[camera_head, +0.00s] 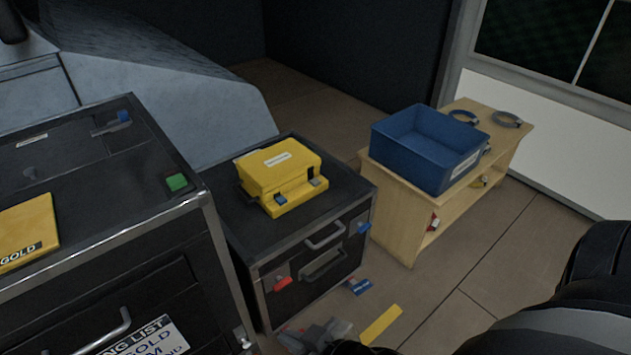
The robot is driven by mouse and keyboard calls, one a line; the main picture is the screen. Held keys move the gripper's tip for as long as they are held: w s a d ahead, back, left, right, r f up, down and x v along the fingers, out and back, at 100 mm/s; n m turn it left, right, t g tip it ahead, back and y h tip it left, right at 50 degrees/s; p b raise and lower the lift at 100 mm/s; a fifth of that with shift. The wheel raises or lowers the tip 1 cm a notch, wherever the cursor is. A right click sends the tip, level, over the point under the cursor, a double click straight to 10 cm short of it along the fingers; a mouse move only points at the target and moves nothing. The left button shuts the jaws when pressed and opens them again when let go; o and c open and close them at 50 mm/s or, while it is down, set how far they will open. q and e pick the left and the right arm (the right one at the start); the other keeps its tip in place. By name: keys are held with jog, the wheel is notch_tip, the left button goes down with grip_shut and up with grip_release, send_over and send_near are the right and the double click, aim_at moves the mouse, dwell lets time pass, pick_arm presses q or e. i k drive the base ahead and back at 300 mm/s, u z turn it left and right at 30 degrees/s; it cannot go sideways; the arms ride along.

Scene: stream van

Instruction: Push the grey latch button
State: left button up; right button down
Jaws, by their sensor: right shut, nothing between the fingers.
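A yellow case (278,171) sits closed on top of a black box (349,200) with metal edges. On the case's front face are a blue latch (281,201) at the left and a small grey latch button (318,183) at the right. My right gripper (318,333) is low at the bottom edge of the picture, in front of the black box and well apart from the case. It is shut and empty, and partly cut off by the frame. My left gripper is not in view.
A wooden shelf with a blue bin (426,148) and dark rings (507,119) stands at the right. A larger black case (92,172) with a yellow panel (28,230) and green block (177,182) stands at the left. The black box's front has handles and a red latch (283,283).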

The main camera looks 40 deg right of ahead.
aim_at(314, 183)
jog(key=z, duration=2.25)
jog(key=i, duration=1.85)
jog(key=u, duration=2.8)
